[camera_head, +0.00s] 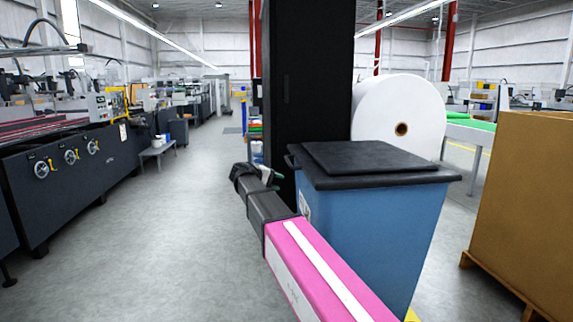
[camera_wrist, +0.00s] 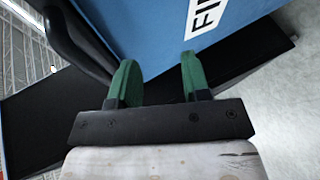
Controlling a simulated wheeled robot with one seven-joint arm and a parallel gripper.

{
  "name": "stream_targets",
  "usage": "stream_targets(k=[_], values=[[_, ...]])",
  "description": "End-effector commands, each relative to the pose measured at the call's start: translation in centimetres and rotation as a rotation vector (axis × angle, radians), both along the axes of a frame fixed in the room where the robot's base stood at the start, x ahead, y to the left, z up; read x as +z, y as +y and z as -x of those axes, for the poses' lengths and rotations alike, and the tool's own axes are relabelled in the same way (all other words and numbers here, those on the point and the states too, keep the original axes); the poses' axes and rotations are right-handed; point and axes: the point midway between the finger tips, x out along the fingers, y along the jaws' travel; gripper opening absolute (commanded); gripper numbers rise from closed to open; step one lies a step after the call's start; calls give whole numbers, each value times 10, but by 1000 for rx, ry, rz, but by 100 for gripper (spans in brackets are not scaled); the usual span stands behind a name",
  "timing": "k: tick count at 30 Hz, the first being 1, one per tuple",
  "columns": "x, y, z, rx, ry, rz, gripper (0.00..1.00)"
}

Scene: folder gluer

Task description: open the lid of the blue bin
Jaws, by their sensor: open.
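The blue bin (camera_head: 372,235) stands right of centre in the head view, with its black lid (camera_head: 372,160) lying closed on top. My gripper (camera_head: 272,178) is at the bin's left side, just below the level of the lid's rim. In the wrist view my gripper (camera_wrist: 155,80) has its two green fingers apart with nothing between them. The blue wall of the bin (camera_wrist: 150,25), with part of a white label (camera_wrist: 207,14), fills the area beyond the fingers. The black lid edge (camera_wrist: 75,42) shows at the upper left. I cannot tell whether the fingers touch the bin.
A tall black column (camera_head: 308,75) stands directly behind the bin. A large white paper roll (camera_head: 400,105) is behind it to the right. A brown cardboard block on a pallet (camera_head: 525,205) stands at the right. Grey floor (camera_head: 170,240) is clear on the left, up to the dark machine (camera_head: 70,175).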

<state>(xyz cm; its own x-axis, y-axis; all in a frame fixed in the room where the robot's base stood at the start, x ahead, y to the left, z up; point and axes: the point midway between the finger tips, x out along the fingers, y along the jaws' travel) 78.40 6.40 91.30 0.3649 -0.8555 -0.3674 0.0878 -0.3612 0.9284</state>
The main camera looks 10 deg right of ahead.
Motion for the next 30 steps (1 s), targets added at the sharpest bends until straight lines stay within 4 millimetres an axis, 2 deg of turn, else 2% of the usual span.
stream_targets(k=[1,3,6,8,14,24,30], values=[[26,12,-14,0,-27,45,44],[52,22,-21,-2,-55,99,44],[75,31,-25,-6,-81,146,44],[82,32,-26,-7,-89,161,44],[82,18,-32,-11,-91,169,44],[70,-36,-54,-11,-90,167,44],[65,-57,-63,-10,-90,167,44]])
